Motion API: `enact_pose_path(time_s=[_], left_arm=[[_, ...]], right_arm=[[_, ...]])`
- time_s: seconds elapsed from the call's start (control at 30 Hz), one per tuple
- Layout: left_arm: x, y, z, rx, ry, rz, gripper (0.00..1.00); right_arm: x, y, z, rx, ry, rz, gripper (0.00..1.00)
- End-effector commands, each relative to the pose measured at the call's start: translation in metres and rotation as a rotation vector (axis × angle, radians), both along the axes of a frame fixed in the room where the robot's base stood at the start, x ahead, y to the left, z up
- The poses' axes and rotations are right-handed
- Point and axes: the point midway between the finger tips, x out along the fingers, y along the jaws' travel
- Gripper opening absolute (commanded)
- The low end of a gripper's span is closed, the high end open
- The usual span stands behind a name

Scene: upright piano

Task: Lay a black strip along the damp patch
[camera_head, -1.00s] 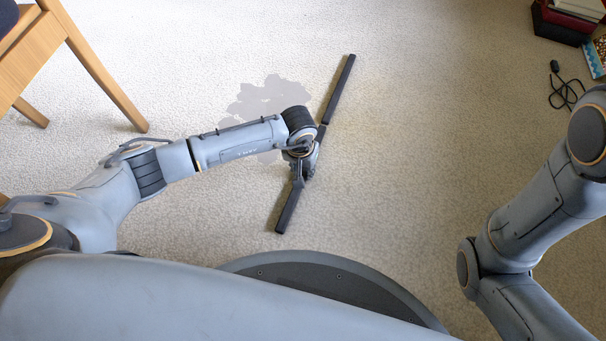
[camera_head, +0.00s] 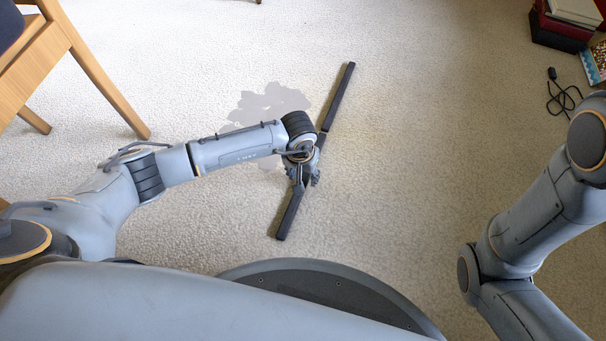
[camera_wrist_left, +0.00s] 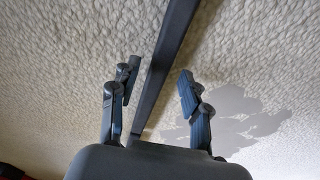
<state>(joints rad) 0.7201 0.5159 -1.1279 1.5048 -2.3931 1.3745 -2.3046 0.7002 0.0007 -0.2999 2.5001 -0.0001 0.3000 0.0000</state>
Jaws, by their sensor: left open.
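The damp patch (camera_head: 268,100) is a grey, irregular stain on the pale carpet, partly covered by my left arm in the head view. It also shows in the left wrist view (camera_wrist_left: 240,115). Two black strips lie nearly end to end on the slant, just right of the patch: a far strip (camera_head: 339,95) and a near strip (camera_head: 288,220). My left gripper (camera_head: 305,182) is low over the near strip. In the left wrist view, its open fingers (camera_wrist_left: 160,74) stand either side of a strip (camera_wrist_left: 172,40), apart from it. My right gripper is out of view.
A wooden chair (camera_head: 95,80) stands at the upper left. A black cable (camera_head: 562,95) and a stack of boxes or books (camera_head: 560,25) lie at the upper right. Carpet right of the strips is clear. My right arm crosses the lower right.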

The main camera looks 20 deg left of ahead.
Motion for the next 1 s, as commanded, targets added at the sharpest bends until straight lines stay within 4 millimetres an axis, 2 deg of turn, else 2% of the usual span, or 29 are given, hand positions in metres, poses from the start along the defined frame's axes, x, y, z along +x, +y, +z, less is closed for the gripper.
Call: enact_pose_path(time_s=[0.03,0.2,0.5,0.7,1.0], left_arm=[[0.0,0.001,0.016,0.001,-0.003,-0.001,0.47],[-0.005,0.001,0.051,0.001,-0.002,-0.001,0.47],[-0.013,0.001,0.098,0.001,-0.001,0.0,0.47],[-0.016,0.001,0.108,0.001,-0.001,0.0,0.47],[-0.016,0.001,0.108,0.001,0.0,0.001,0.47]], right_arm=[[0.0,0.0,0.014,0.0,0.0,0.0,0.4],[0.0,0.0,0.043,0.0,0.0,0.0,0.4],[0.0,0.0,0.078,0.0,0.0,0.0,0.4],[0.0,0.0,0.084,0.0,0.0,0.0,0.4],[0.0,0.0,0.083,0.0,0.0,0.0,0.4]])
